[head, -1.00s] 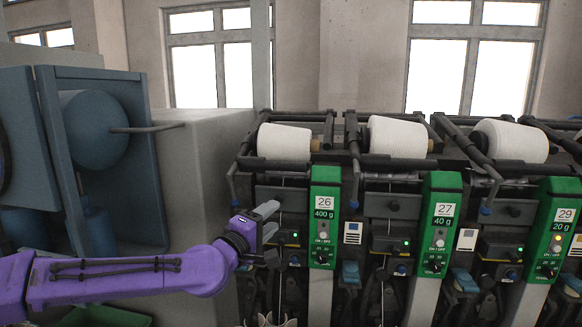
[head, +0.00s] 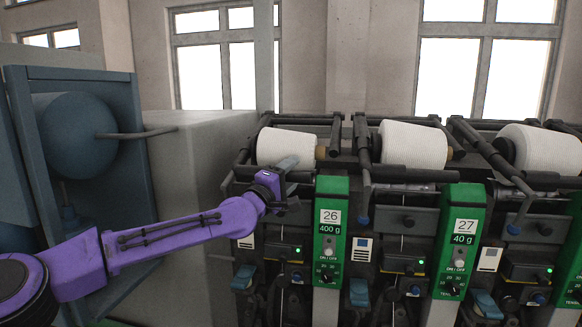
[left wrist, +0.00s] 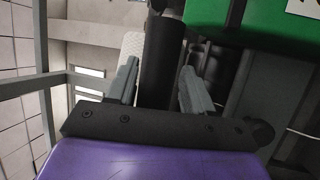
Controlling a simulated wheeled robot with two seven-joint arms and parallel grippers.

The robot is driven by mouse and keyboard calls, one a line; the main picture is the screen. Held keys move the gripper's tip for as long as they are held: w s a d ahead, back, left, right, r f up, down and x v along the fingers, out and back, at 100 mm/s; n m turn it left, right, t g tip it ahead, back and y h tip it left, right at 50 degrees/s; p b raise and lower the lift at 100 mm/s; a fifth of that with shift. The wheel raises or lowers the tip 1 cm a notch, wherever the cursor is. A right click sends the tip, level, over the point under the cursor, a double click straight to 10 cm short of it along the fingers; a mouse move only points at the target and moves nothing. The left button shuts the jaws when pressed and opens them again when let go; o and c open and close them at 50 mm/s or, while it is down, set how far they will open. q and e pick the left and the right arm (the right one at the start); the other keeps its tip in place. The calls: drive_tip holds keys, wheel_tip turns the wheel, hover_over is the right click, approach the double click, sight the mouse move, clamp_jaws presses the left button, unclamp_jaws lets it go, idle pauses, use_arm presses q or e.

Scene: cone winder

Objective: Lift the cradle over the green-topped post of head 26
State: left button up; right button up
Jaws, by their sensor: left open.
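The green-topped post of head 26 (head: 331,218) stands in the middle of the head view with its number label and dials. Above and left of it, the dark cradle (head: 337,135) holds a white yarn cone (head: 285,146). My left gripper (head: 290,182) is open at the front of the cradle, just below the cone and left of the post top. In the left wrist view, a dark round bar (left wrist: 162,55) shows between the open fingers, with part of the white cone beside it. I cannot tell whether the fingers touch the bar. My right gripper is not in view.
Head 27 (head: 461,240) stands to the right with its own cone (head: 412,146), and another cone follows at the far right. A grey cabinet (head: 190,190) and a blue machine (head: 75,130) stand on the left. The green post top (left wrist: 250,22) is close in the wrist view.

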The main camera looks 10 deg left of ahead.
use_arm(q)
drive_tip(key=shift+s+a+r, duration=0.1)
drive_tip(key=shift+s+r, duration=0.2)
drive_tip(key=shift+s, duration=0.1)
drive_tip(key=shift+w, duration=0.1)
clamp_jaws()
drive_tip(key=r+p, duration=0.1)
drive_tip(key=r, duration=0.2)
drive_tip(key=s+r+p, duration=0.1)
drive_tip(key=r, duration=0.2)
drive_tip(key=r+p, duration=0.2)
drive_tip(key=r, duration=0.2)
drive_tip(key=shift+s+r, duration=0.1)
drive_tip(key=shift+s, duration=0.2)
unclamp_jaws()
drive_tip(key=shift+f, duration=0.2)
